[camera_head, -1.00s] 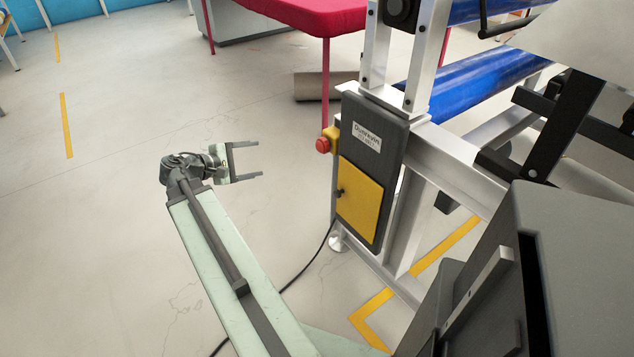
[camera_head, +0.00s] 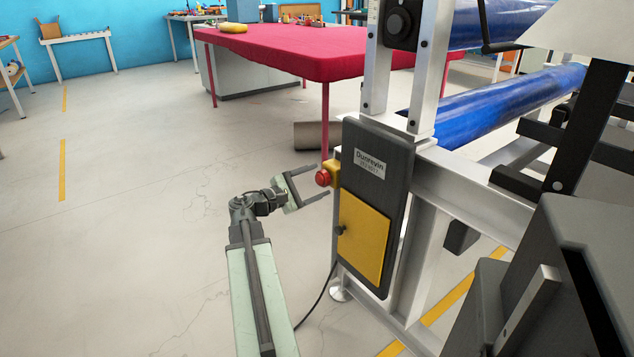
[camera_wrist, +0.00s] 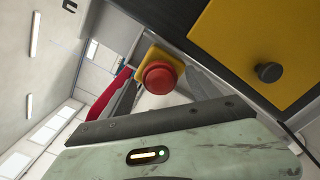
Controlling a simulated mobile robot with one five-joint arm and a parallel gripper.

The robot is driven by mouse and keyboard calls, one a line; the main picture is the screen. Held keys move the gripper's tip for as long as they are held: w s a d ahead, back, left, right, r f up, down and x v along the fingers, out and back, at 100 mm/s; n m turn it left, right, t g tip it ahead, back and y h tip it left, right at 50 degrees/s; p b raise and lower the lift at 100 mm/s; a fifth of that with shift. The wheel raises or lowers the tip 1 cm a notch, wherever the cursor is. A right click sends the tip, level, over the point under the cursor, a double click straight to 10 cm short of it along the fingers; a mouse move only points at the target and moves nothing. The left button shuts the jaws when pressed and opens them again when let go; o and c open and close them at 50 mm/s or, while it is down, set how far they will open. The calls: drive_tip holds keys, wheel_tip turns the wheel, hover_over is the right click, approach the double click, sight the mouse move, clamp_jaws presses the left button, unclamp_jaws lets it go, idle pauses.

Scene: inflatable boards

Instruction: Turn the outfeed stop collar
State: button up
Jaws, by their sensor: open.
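The outfeed stop shows as a red round knob (camera_head: 322,178) on a yellow housing (camera_head: 334,167), at the left edge of the dark machine panel. In the wrist view the red knob (camera_wrist: 159,77) faces the camera, above the jaw bar and between the two fingers. My gripper (camera_head: 318,182) is open and empty, just left of the knob with its fingers pointing at it. The fingertips look close to the knob's sides, but I cannot tell whether they touch it. No separate collar can be made out around the knob.
The dark panel (camera_head: 372,205) carries a yellow door (camera_head: 361,237) with a black knob below the stop. Blue rollers (camera_head: 510,100) lie right. Floor at left is clear.

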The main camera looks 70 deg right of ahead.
drive_tip(key=shift+s+d, duration=0.25)
drive_tip(key=shift+d, duration=0.1)
